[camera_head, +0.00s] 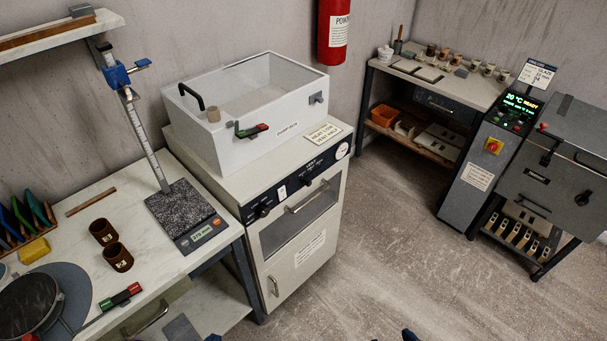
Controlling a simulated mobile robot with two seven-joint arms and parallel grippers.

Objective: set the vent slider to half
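A pale cabinet (290,240) with a dark window stands in the middle. Its black front panel (325,160) carries dark knobs, a white switch plate (281,192) and a round white dial (341,151). A vent control seems to be on this panel, but the slider's position is too small to read. A card (321,133) on the cabinet top appears to read "heat low, vent half". Only small dark-blue bits show at the bottom edge, seemingly my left gripper (212,338) and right gripper (409,335). Both are well below and apart from the panel; their fingers are cut off.
A grey machine (490,150) stands at right. The floor (390,260) before the cabinet is clear.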

